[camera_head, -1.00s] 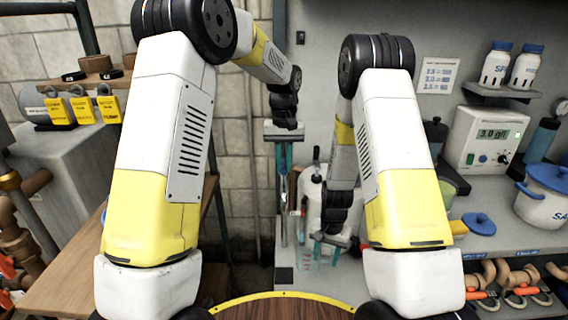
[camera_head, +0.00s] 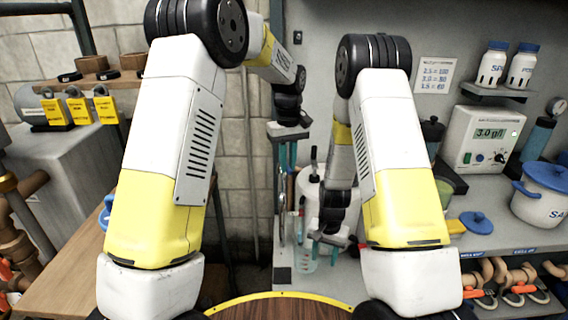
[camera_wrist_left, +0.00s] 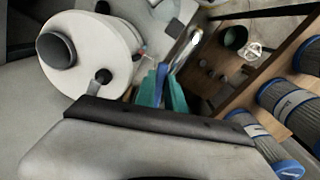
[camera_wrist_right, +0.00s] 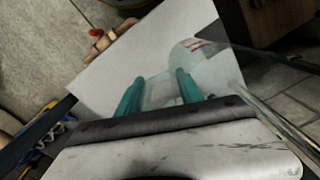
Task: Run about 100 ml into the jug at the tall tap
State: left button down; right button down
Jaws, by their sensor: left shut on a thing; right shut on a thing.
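The clear jug (camera_head: 308,263) stands low at the sink edge in the head view, partly behind my right gripper (camera_head: 329,242). In the right wrist view the jug (camera_wrist_right: 204,62), with red marks, lies at the teal fingers (camera_wrist_right: 160,90), which are shut on it. The tall tap (camera_head: 283,215) is a slim chrome pipe, left of and above the jug. It also shows in the left wrist view (camera_wrist_left: 188,46). My left gripper (camera_head: 288,155) is shut at the top of the tap, apparently on its lever, which the fingers (camera_wrist_left: 162,88) mostly hide. The water level cannot be made out.
A white tank (camera_wrist_left: 85,50) stands close beside the tap. On the right, a grey counter holds a meter (camera_head: 487,138), a blue-lidded pot (camera_head: 543,194) and a loose blue lid (camera_head: 477,222). A wooden bench (camera_head: 68,262) is at left.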

pick_arm(q)
jog(key=shift+w+d+r+n, duration=0.1)
jog(key=shift+w+d+n, duration=0.4)
jog(key=shift+n, duration=0.95)
jog(key=shift+w+d+f+n, duration=0.1)
jog(key=shift+w+d+n, duration=0.4)
jog(key=shift+n, duration=1)
jog(key=shift+w+d+r+n, duration=0.1)
jog(key=shift+w+d+n, duration=0.4)
jog(key=shift+n, duration=0.95)
jog(key=shift+d, duration=0.1)
jog(key=c, duration=1.4)
grip_release()
jog(key=shift+s, duration=0.1)
notch_tip(320, 180, up, 12)
